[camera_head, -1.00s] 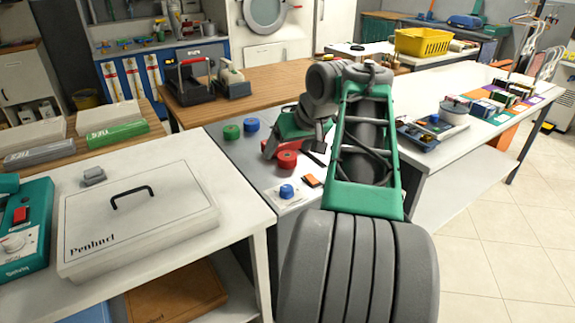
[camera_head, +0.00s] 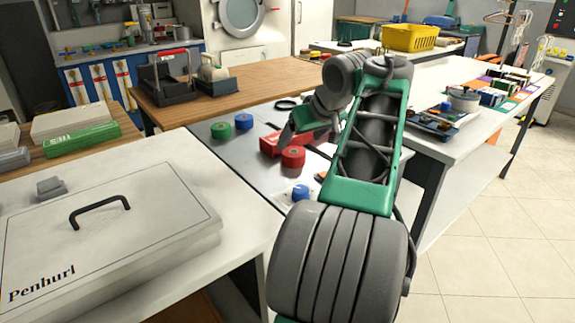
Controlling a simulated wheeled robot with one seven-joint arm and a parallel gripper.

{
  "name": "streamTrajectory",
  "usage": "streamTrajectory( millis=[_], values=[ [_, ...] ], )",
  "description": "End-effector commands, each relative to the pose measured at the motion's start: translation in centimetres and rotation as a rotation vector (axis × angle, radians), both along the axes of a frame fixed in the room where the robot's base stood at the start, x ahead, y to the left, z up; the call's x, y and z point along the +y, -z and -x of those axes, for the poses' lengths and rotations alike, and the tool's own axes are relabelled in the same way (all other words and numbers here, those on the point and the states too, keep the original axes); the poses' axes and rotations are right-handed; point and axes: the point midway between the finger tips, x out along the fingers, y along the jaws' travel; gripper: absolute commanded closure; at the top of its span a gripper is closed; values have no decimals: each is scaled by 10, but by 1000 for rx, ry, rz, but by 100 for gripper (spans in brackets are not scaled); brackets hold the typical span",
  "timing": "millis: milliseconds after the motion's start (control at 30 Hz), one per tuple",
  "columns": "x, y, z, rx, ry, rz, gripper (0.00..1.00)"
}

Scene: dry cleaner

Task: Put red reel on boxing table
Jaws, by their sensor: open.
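A red reel (camera_head: 292,157) stands on a grey table (camera_head: 222,158) in the middle of the head view. A red block-like thing (camera_head: 270,146) is right behind it. My gripper (camera_head: 288,136) is above and just behind the reel, partly hidden by my own arm. It is open, and I see nothing held in it. A green reel (camera_head: 221,131) and a blue reel (camera_head: 244,122) stand to the left on the same table. Another blue reel (camera_head: 300,194) is nearer. I cannot tell which of the tables is the boxing table.
A white table with a large lidded case (camera_head: 110,225) is at front left. A wooden table (camera_head: 230,92) holds dark devices behind. A long white table (camera_head: 470,85) at right carries several boxes and a pot (camera_head: 463,98). Tiled floor (camera_head: 490,240) at right is clear.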

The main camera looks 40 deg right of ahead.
Motion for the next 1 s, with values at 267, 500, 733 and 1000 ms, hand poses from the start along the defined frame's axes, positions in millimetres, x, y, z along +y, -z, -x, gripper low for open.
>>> streamTrajectory(
  millis=[267,500,733,1000],
  values=[
    [-8,32,-15,1,8,-1,17],
    [-13,66,-37,1,6,-1,17],
    [-13,64,-40,1,6,-1,17],
    [-13,64,-40,1,4,-1,39]
  ],
)
